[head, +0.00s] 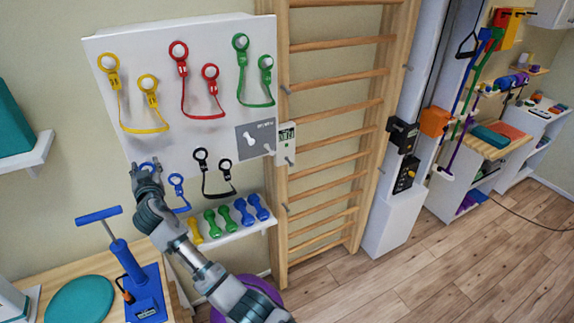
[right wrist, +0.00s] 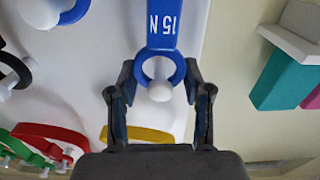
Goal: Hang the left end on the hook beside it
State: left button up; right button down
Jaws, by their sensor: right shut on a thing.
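The blue band hangs low on the left of the white board (head: 112,75). Its left end, a blue loop (right wrist: 148,66) marked 15 N, is between the fingers of my right gripper (head: 146,172), which is shut on it. The gripper also shows in the right wrist view (right wrist: 160,100). A white round-headed hook (right wrist: 160,91) shows in the loop's opening; I cannot tell if the loop rests on it. The band's right end (head: 176,180) is at a second white hook, also in the right wrist view (right wrist: 42,12). My left gripper is not in view.
Yellow (head: 148,90), red (head: 180,60), green (head: 241,52) and black (head: 201,162) bands hang on the board. Below, a shelf (head: 235,233) holds several dumbbells. A blue pump-like device (head: 145,293) stands on the table at lower left. Wooden wall bars (head: 335,76) stand right of the board.

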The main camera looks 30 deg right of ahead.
jog(key=shift+c, duration=2.1)
grip_release()
jog(key=shift+o, duration=0.9)
jog(key=shift+s, duration=0.1)
jog(key=s, duration=0.8)
jog(key=shift+p, duration=0.4)
